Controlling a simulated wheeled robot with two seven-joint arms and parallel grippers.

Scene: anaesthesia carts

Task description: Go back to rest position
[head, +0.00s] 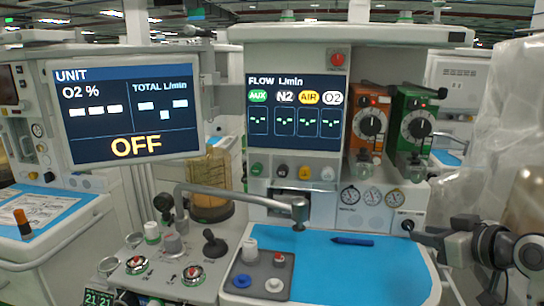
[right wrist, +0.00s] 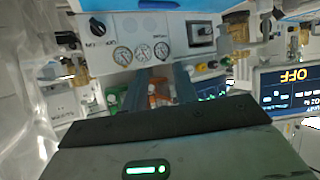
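My right gripper (head: 418,234) comes in from the right edge in the head view, in front of the cart's right side and near the right end of the blue work surface (head: 330,275). In the right wrist view its two fingers (right wrist: 160,88) stand apart with nothing between them, so it is open and empty. That view shows the cart upside down, with the gauges (right wrist: 140,54) beyond the fingers. My left gripper is in neither view.
The anaesthesia cart has an OFF monitor (head: 128,110), a flow screen (head: 294,112), and orange (head: 370,125) and green (head: 411,125) vaporizers. A dark blue pen-like item (head: 352,240) lies on the blue surface. A grey tray (head: 258,275) holds small knobs. Translucent sheeting (head: 500,130) hangs at right.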

